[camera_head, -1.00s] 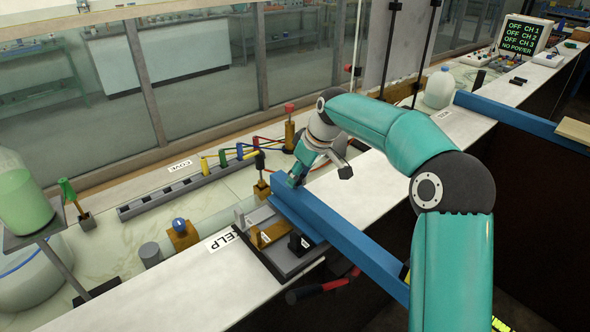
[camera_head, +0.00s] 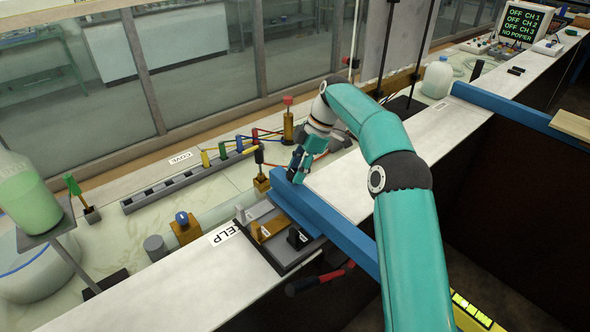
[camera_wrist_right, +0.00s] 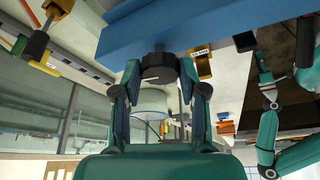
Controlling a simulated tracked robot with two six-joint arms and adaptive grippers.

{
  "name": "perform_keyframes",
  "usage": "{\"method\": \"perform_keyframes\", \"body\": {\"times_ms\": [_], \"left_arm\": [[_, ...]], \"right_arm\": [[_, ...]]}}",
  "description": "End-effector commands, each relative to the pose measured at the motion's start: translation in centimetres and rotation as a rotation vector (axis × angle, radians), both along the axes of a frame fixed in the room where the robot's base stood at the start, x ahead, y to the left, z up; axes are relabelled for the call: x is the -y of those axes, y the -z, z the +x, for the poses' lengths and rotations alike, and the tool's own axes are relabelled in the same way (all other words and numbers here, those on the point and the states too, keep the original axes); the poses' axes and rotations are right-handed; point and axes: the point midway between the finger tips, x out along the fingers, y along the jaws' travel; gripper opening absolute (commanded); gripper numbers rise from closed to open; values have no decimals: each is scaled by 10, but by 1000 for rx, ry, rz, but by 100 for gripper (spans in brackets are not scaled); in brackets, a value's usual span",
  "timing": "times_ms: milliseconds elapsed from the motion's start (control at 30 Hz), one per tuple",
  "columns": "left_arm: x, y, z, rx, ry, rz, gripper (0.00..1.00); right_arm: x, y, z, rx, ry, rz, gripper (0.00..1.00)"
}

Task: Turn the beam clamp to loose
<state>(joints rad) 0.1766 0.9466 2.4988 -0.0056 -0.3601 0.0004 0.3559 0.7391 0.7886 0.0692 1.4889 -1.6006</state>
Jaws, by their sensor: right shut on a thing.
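The blue beam (camera_head: 335,222) runs from the bench across its front edge. My right gripper (camera_head: 297,170) is at the beam's far end. In the right wrist view, my right gripper (camera_wrist_right: 158,75) is shut on a black knob (camera_wrist_right: 158,64), which I take to be the beam clamp, against the blue beam (camera_wrist_right: 190,30). In the head view the gripper hides the knob, and I cannot read its setting. Another teal arm end, which seems to be my left gripper (camera_wrist_right: 265,95), shows at the right of the wrist view; its jaws are unclear.
A grey rail with coloured plugs (camera_head: 190,180) and a brass post with a red top (camera_head: 288,120) stand close to the gripper. A black-and-red handle (camera_head: 318,280) sticks out at the bench front. A green-filled bottle (camera_head: 25,200) stands at left.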

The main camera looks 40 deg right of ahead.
Motion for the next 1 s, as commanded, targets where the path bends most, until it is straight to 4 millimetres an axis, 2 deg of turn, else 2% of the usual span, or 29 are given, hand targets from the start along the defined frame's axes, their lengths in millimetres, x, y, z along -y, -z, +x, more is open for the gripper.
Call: {"method": "perform_keyframes", "body": {"times_ms": [333, 867, 900, 1000], "left_arm": [[0, 0, 0, 0, 0, 0, 40], [0, 0, 0, 0, 0, 0, 40], [0, 0, 0, 0, 0, 0, 40], [0, 0, 0, 0, 0, 0, 40]], "right_arm": [[-4, 0, 3, 4, -164, 4, 7], [-5, 1, 2, -1, -193, 7, 7], [-5, 1, 2, -1, -193, 7, 47], [-4, 1, 2, -2, -191, 5, 64]]}}
